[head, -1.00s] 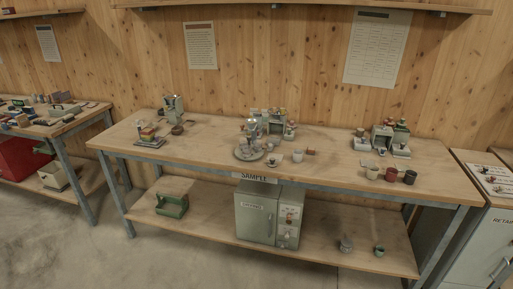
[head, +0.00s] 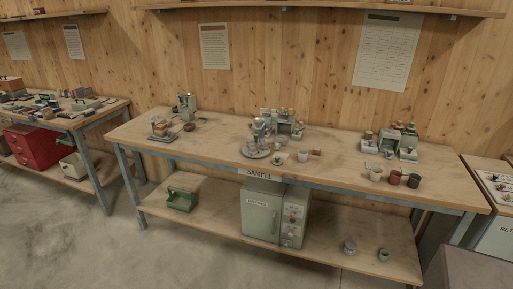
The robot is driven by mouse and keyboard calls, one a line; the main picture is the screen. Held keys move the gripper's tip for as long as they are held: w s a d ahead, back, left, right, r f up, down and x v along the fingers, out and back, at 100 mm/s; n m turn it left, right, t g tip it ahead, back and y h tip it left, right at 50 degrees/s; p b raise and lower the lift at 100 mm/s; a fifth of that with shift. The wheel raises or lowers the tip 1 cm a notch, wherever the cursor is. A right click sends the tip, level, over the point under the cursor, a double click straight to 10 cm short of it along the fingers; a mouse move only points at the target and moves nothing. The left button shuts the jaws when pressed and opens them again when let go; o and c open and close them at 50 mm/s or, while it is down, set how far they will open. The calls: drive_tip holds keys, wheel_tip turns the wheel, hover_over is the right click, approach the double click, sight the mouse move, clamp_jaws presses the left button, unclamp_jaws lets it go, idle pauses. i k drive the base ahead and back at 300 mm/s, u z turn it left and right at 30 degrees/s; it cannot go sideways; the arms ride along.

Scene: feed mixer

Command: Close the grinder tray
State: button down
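A small grey-green machine (head: 187,106) stands at the back left of the long wooden bench, with a dark round cup (head: 189,127) in front of it. It may be the grinder. Another metal machine (head: 259,133) stands on a round grey plate (head: 257,152) at the bench's middle. At this distance I cannot tell which one is the grinder, or see a tray or how far out it is. My gripper is not in view.
The long bench (head: 340,175) has clear top between its groups. A balance-like stand (head: 163,138), cups (head: 395,177) and a rack (head: 408,148) stand on it. Below are a green carrier (head: 181,199) and a grey-green oven (head: 262,212). Concrete floor (head: 110,250) in front is open.

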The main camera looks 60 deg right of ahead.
sight(279, 140)
drive_tip(key=u, duration=0.7)
drive_tip(key=k, duration=1.05)
drive_tip(key=z, duration=0.65)
drive_tip(key=i, duration=1.05)
drive_tip(key=u, duration=0.1)
